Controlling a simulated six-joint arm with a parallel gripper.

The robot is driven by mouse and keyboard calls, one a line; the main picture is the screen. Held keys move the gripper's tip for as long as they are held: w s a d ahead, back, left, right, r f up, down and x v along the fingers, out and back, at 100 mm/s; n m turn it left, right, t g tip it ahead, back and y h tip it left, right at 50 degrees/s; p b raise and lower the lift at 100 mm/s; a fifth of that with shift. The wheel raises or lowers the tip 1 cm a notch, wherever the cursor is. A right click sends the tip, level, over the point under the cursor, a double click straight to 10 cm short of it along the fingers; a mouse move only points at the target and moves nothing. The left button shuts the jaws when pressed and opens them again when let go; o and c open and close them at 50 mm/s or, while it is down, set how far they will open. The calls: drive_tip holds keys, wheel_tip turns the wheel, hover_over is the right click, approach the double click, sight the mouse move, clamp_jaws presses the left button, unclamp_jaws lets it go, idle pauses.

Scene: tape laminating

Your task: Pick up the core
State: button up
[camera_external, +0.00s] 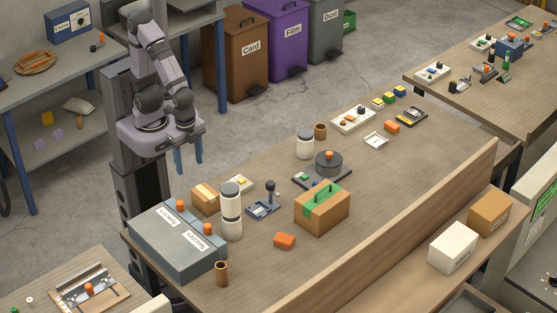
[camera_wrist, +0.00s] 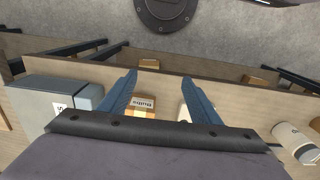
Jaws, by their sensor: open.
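Two brown hollow cylinders that look like cardboard cores stand upright on the workbench (camera_external: 385,170). One brown core (camera_external: 221,273) is at the near left corner, in front of the grey labelled boxes. The other brown core (camera_external: 320,131) is at the back, beside a white jar. I cannot tell which one the task names. My gripper (camera_external: 188,168) is open and empty, high behind the bench's left part, apart from both cores. In the wrist view its blue fingers (camera_wrist: 160,85) are spread wide, with a small labelled carton (camera_wrist: 142,103) visible below between them. No core is clearly visible there.
Grey labelled boxes (camera_external: 175,243), a tall white cylinder (camera_external: 231,212), a taped carton (camera_external: 322,208) and an orange block (camera_external: 285,241) crowd the left and middle bench. A raised wooden edge (camera_external: 420,220) runs along the near side.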

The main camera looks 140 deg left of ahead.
wheel_tip(320, 180, up, 4)
drive_tip(key=w+a+n+t+y+b, duration=0.2)
drive_tip(key=w+a+t+y+b, duration=0.15)
drive_tip(key=w+a, duration=0.8)
drive_tip(key=w+a+n+t+y+b, duration=0.3)
drive_tip(key=w+a, duration=0.4)
drive_tip(key=a, duration=1)
drive_tip(key=t+b, duration=0.5)
drive_tip(key=t, duration=0.5)
hover_over(316, 126)
drive_tip(key=s, duration=0.3)
drive_tip(key=shift+y, duration=0.25)
drive_tip(key=f, duration=1)
drive_tip(key=shift+w+a, duration=0.15)
drive_tip(key=shift+w, duration=0.25)
drive_tip(key=shift+f, duration=0.5)
drive_tip(key=shift+p+x, duration=0.45)
drive_tip(key=shift+x, duration=0.65)
drive_tip(key=shift+d+p+x, duration=0.2)
drive_tip(key=shift+p+x, duration=0.2)
drive_tip(key=shift+x, duration=0.55)
drive_tip(key=shift+d+p+x, duration=0.2)
drive_tip(key=shift+p+x, duration=0.2)
drive_tip(key=shift+x, duration=1.4)
